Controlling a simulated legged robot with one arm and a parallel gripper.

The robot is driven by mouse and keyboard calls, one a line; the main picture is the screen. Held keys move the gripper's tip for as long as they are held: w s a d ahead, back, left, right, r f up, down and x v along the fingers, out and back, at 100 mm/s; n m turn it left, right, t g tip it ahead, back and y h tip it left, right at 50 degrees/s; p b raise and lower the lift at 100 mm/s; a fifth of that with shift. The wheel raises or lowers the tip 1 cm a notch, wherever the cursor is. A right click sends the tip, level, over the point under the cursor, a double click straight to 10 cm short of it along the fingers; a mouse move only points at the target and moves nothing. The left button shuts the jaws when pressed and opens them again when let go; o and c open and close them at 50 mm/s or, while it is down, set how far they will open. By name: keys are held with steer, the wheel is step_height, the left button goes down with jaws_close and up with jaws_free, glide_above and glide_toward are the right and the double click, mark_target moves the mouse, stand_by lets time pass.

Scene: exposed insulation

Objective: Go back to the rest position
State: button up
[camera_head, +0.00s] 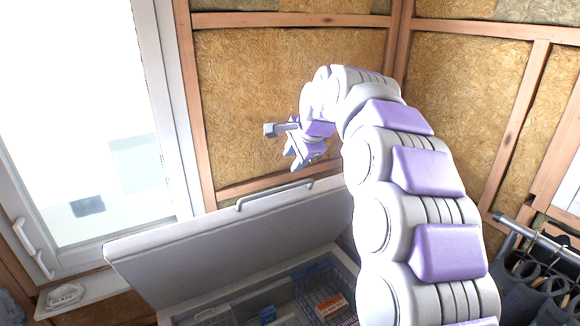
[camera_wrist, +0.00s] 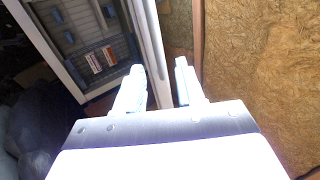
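My gripper (camera_head: 278,146) is at the end of my raised, curved arm, in front of the insulated wall in the head view. In the wrist view its two fingers (camera_wrist: 160,82) stand apart with a gap between them, and nothing is held there. The gripper is above and behind the open lid of a white chest (camera_head: 150,262) and touches nothing that I can see.
The chest lid, with a metal handle (camera_head: 275,194), stands open. Inside are a wire basket (camera_head: 345,275) and several small boxes. A bright window (camera_head: 85,120) is at left. Dark clothes hang on a rail (camera_head: 540,238) at right. A labelled dish (camera_head: 66,294) sits on the sill.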

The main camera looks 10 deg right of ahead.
stand_by(0.3)
steer(key=s+d+f+n+g+h+b, duration=0.1)
steer(key=s+f+n+g+b, duration=0.3)
steer(key=s+f, duration=1.7)
steer(key=s+d+f+n+g+h+b, duration=0.1)
steer(key=s+f+n+g+b, duration=0.3)
steer(key=s+f+n+b, duration=0.6)
steer(key=s+f+b, duration=0.4)
steer(key=s+f, duration=0.2)
steer(key=s, duration=0.2)
steer(key=s+f+b, duration=0.4)
steer(key=s+f, duration=0.1)
steer(key=s, duration=0.4)
steer(key=shift+s+f, duration=0.2)
steer(key=shift+f, duration=0.2)
